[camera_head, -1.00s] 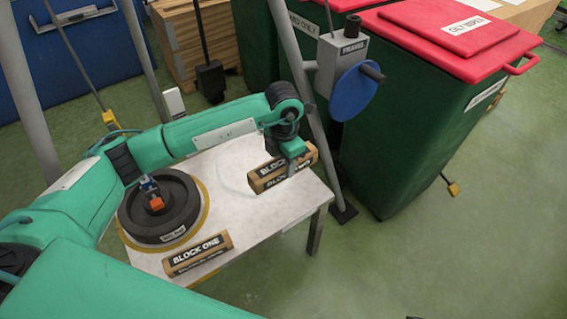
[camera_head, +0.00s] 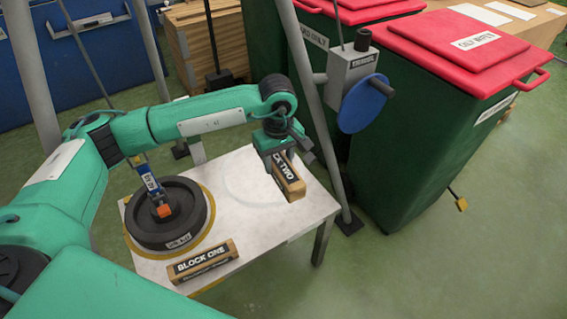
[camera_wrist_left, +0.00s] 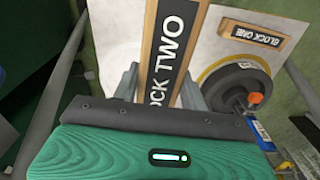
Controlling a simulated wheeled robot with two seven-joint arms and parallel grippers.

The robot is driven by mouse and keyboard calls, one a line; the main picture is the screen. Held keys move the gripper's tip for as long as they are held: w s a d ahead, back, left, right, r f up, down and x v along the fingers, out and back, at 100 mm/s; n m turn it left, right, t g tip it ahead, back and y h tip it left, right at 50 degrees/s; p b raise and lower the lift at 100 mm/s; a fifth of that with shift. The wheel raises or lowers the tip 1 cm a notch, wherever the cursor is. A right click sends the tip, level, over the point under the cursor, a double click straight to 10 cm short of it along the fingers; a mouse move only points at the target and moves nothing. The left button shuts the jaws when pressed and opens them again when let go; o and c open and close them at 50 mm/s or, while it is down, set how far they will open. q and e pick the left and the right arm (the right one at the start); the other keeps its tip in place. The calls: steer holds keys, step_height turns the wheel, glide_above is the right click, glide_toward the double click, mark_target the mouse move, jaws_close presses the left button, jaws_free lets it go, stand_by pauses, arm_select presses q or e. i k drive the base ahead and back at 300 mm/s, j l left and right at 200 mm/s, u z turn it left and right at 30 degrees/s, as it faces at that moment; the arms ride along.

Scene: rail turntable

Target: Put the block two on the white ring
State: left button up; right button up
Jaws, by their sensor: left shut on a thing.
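My left gripper (camera_head: 283,158) is shut on block two (camera_head: 291,180), a wooden bar with a black label. In the left wrist view block two (camera_wrist_left: 170,55) runs lengthwise between the two fingers (camera_wrist_left: 160,92). It is over the right part of the white table; I cannot tell whether it touches the top. The white ring (camera_head: 227,190) is a faint pale outline on the table, left of block two and partly hidden by my arm and gripper. My right gripper is not in view.
Block one (camera_head: 203,262) lies at the table's front edge. A grey post with a blue wheel (camera_head: 362,105) and green bins (camera_head: 420,140) stand behind right.

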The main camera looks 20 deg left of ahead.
mark_target(253, 161)
steer(key=k, duration=0.4)
steer(key=k+u, duration=0.1)
steer(key=u, duration=0.4)
steer(key=k+u, duration=0.15)
steer(key=u, duration=0.3)
steer(key=i+l+u, duration=0.1)
steer(key=l, duration=0.25)
steer(key=i+l, duration=0.2)
steer(key=l, duration=0.15)
steer(key=i+l+u, duration=0.15)
steer(key=l, duration=0.2)
steer(key=i+l, duration=0.1)
steer(key=l, duration=0.25)
steer(key=u, duration=0.05)
